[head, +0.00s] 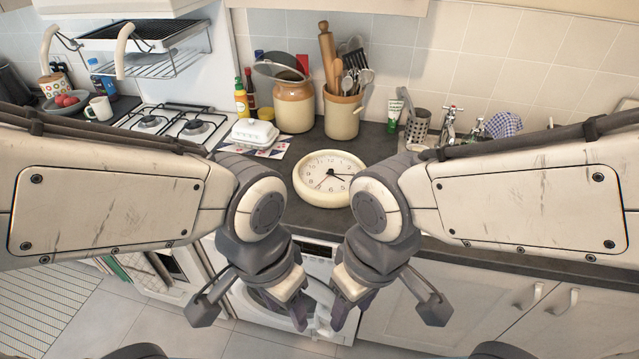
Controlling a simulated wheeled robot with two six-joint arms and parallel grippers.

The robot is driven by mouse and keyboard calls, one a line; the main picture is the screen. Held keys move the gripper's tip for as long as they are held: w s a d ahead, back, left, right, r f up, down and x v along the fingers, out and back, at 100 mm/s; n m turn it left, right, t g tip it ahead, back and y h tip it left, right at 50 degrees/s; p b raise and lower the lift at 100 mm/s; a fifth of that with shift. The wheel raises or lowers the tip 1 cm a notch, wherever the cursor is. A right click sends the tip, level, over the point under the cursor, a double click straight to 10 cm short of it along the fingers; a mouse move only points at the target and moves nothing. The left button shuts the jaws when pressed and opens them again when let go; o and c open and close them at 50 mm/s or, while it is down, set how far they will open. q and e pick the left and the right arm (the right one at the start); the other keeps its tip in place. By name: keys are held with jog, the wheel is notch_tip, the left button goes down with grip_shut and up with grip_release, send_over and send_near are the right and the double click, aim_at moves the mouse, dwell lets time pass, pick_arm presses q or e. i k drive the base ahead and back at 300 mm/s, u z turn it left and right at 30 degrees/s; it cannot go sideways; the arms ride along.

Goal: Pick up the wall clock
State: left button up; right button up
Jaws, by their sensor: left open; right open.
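The wall clock (318,192) is a round cream clock with a pale face and dark hands. It lies face up on the dark counter, between my two arms and close to the counter's front edge. My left gripper (300,310) points down in front of the washer, below and nearer than the clock. It is open and empty. My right gripper (340,312) hangs beside it to the right, also open and empty. Neither gripper touches the clock. My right arm's wrist comes close to the clock's right side in the picture.
Behind the clock stand a lidded crock (294,104) and a utensil crock (342,118). A white butter dish (253,132) sits to the left, beside the hob (180,126). A cutlery holder (418,128) and tap (449,125) are at right. The washer (318,268) is under the counter.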

aim_at(313, 182)
jog(key=u, duration=2.05)
jog(key=i, duration=1.45)
jog(key=z, duration=2.05)
